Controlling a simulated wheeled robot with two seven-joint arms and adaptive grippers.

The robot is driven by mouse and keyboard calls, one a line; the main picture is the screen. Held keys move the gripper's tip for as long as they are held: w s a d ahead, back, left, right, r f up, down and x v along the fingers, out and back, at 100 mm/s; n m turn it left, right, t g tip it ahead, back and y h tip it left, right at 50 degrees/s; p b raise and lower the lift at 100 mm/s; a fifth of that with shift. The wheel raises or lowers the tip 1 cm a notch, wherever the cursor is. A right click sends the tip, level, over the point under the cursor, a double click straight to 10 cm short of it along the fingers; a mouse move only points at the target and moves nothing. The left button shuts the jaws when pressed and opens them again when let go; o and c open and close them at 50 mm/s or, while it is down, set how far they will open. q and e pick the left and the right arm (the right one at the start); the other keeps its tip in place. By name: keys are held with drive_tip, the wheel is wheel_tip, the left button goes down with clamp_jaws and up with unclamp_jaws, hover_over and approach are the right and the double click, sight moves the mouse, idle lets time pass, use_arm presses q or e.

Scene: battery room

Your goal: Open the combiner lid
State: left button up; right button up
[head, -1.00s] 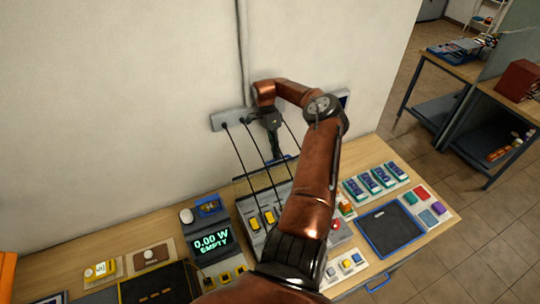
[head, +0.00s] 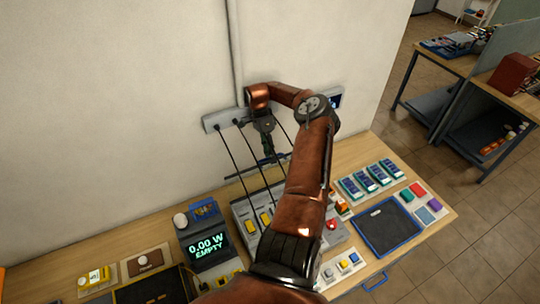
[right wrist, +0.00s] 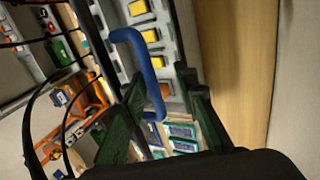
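The combiner (head: 240,212) is a grey box with yellow switches at the back of the bench, partly hidden by my right arm. A dark blue bar (head: 240,174), apparently the lid's handle, shows behind and above it. The lid panel itself is hard to make out. My right gripper (head: 268,154) points down at this bar. In the right wrist view, the blue handle (right wrist: 146,68) runs between the two dark green fingers (right wrist: 163,88), which stand apart. I cannot tell if either finger touches it. My left gripper is out of view.
Black cables hang from the wall socket strip (head: 224,120) to the combiner, close to my right gripper. A display (head: 206,246) reading 0.00 W EMPTY stands to the left. A blue-edged tray (head: 389,228) and several battery-like modules lie to the right.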

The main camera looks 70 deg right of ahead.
drive_tip(key=shift+s+a+r, duration=0.1)
drive_tip(key=shift+a+r, duration=0.25)
drive_tip(key=shift+r, duration=0.1)
drive_tip(key=shift+a+r, duration=0.15)
drive_tip(key=shift+r, duration=0.2)
drive_tip(key=r, duration=0.7)
drive_tip(key=shift+s+d+r, duration=0.15)
drive_tip(key=shift+d+r, duration=0.1)
drive_tip(key=shift+d, duration=0.05)
drive_tip(key=shift+r, duration=0.35)
drive_tip(key=shift+d+r, duration=0.15)
drive_tip(key=shift+r, duration=0.05)
drive_tip(key=shift+r, duration=0.15)
drive_tip(key=shift+w, duration=0.25)
